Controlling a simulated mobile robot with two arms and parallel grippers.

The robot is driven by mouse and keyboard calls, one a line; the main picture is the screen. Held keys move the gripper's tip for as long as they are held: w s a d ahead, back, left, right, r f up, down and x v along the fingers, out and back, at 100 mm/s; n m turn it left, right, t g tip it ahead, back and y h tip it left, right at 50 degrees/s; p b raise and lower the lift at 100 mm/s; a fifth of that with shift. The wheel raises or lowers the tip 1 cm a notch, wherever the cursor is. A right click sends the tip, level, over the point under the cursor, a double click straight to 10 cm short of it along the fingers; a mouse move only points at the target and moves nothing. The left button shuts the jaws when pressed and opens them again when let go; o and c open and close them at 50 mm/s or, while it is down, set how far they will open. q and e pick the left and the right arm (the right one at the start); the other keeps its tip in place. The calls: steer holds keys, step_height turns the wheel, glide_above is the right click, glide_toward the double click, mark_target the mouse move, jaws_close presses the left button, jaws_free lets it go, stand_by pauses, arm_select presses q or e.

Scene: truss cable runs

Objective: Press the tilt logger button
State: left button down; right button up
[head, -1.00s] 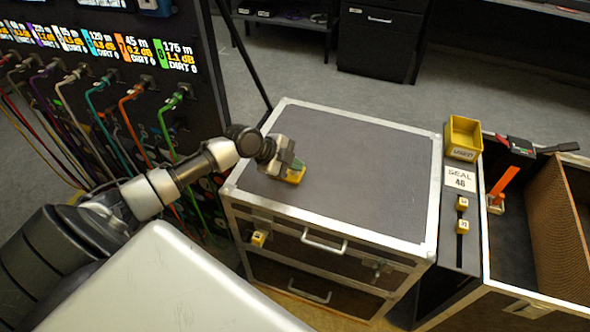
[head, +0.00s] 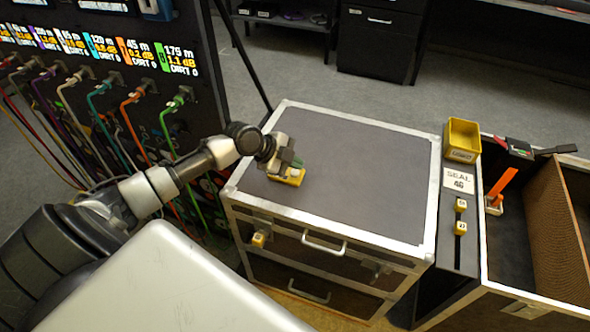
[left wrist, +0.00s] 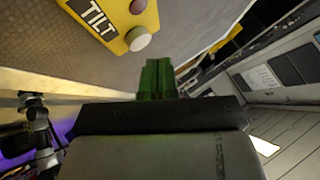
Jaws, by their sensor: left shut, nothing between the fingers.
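The tilt logger (head: 287,177) is a small yellow box on the grey top of the flight case, near its left edge. In the left wrist view the logger (left wrist: 115,18) shows a black "TILT" label, a pale round button (left wrist: 138,39) and a dark reddish round spot (left wrist: 138,6) at the frame's top edge. My left gripper (head: 296,162) is right over the logger and hides part of it. Its green fingertips (left wrist: 157,78) are shut and empty. In the wrist view they appear below and slightly right of the pale button; I cannot tell whether they touch the logger. My right gripper is not in view.
The flight case (head: 350,160) has a clear top otherwise. A yellow bin (head: 462,140), a "SEAL" plate (head: 459,181) and small yellow sliders stand to its right, beside an open crate (head: 515,250). A patch panel with coloured cables (head: 110,100) rises at left.

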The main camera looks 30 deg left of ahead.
mark_target(294, 173)
arm_select(q)
steer(key=shift+r+p, duration=1.9)
steer(key=shift+r, duration=0.65)
